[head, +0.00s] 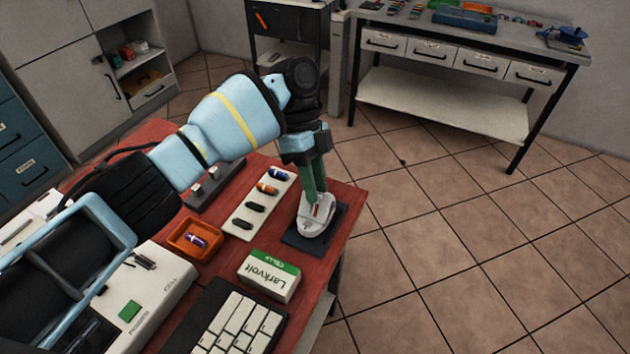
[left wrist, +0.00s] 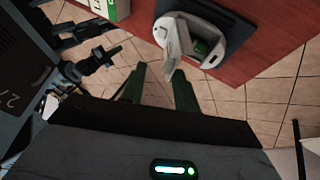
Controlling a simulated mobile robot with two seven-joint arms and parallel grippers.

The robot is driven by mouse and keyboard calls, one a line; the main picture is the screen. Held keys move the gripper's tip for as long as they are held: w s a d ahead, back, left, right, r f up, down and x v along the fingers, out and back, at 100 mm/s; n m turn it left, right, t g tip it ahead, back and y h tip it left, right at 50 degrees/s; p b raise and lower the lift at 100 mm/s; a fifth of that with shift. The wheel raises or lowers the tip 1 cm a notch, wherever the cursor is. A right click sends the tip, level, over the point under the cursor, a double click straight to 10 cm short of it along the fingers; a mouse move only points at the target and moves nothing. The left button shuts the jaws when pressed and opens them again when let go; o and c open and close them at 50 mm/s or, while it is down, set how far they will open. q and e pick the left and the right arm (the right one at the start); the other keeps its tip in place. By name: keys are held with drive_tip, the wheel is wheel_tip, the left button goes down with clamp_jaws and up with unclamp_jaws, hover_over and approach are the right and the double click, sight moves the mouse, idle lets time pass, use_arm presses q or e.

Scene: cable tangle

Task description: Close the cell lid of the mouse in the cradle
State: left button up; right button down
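The white mouse (head: 314,229) sits in its dark cradle (head: 296,240) near the table's right edge. The left wrist view shows the mouse (left wrist: 214,48) with its cell lid (left wrist: 178,42) standing up open beside the cell opening, where something green shows. My left gripper (head: 316,195) is over the mouse, fingers pointing down. In the left wrist view its two green fingers (left wrist: 160,72) are apart, and the lid's end lies close to the right-hand finger; I cannot tell whether they touch. My right gripper (left wrist: 108,38) appears only at the left of that view, dark, its fingers apart.
A white tray (head: 238,221) with several cells is left of the cradle. An orange bin (head: 181,244) holds a purple cell. A Larkvolt box (head: 268,278) and a keyboard (head: 236,325) are in front. The table ends just right of the cradle, with open floor beyond.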

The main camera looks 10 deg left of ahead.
use_arm(q)
drive_tip(key=shift+r, duration=0.1)
drive_tip(key=v, duration=0.7)
drive_tip(key=shift+w+r+b, duration=0.2)
drive_tip(key=shift+r+b, duration=0.1)
drive_tip(key=shift+b, duration=0.05)
drive_tip(key=shift+a, duration=0.15)
